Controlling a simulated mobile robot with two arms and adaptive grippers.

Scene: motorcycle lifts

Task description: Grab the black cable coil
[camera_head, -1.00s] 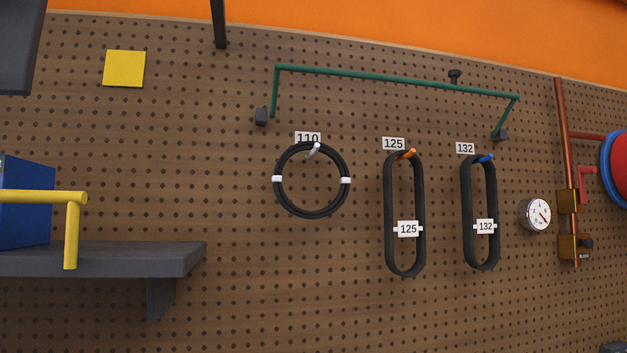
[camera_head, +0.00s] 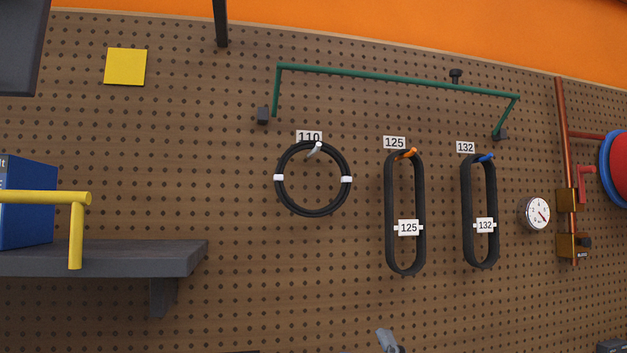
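The black cable coil (camera_head: 291,207) hangs on a white peg on the pegboard, under a label reading 110. It is a round ring with white bands at its left and right sides. A small grey part (camera_head: 387,340), which may be a piece of one of my grippers, shows at the bottom edge, well below the coil and apart from it. I cannot tell which arm it belongs to or whether it is open. No other gripper part is clearly seen.
Two black belts, labelled 125 (camera_head: 391,190) and 132 (camera_head: 467,200), hang right of the coil. A green rail (camera_head: 400,79) juts above them. A grey shelf (camera_head: 120,258) with a yellow bar (camera_head: 75,240) and blue box (camera_head: 30,225) is at left. A gauge (camera_head: 535,213) is at right.

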